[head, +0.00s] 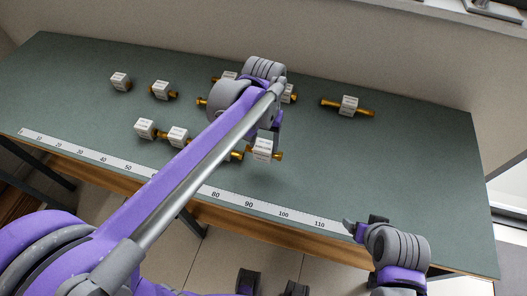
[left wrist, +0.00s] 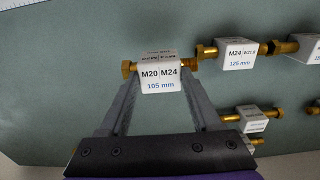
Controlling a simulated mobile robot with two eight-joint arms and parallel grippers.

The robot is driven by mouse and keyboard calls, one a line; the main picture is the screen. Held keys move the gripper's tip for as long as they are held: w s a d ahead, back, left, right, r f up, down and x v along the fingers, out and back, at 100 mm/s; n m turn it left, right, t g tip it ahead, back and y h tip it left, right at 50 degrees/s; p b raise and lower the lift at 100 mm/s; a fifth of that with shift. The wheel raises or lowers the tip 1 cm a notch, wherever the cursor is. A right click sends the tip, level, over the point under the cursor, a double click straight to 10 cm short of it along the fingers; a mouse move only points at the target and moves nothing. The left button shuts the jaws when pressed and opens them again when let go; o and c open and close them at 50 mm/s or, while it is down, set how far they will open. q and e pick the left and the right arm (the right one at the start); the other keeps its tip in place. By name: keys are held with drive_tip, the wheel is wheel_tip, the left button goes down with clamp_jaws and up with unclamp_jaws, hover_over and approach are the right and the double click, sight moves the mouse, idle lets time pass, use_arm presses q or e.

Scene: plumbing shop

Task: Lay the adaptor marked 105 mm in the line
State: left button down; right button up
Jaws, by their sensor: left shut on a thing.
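The adaptor marked 105 mm is a white block labelled M20 and M24 with brass ends; it sits between the fingers of my left gripper in the left wrist view (left wrist: 158,76). In the head view a white block with a brass end (head: 263,151) shows at the tip of my left arm. My left gripper (left wrist: 157,95) is shut on the adaptor's block. I cannot tell whether it is clear of the bench. A numbered scale strip (head: 182,178) runs along the bench's near edge. My right gripper (head: 362,226) is at the near right edge; its opening is unclear.
Two adaptors (head: 145,128) (head: 178,136) stand at the left near the strip. More lie farther back, including one at the right (head: 348,105). A 125 mm adaptor (left wrist: 238,54) is close beside the held one. The green bench (head: 420,160) is clear at the right.

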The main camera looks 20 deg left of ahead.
sight(264, 152)
use_arm(q)
drive_tip(key=shift+f, duration=2.45)
use_arm(e)
drive_tip(key=shift+f, duration=0.2)
use_arm(q)
drive_tip(key=shift+a+f, duration=0.1)
drive_tip(key=shift+f, duration=0.05)
use_arm(e)
drive_tip(key=shift+f, duration=0.1)
use_arm(q)
drive_tip(key=shift+c, duration=0.5)
unclamp_jaws()
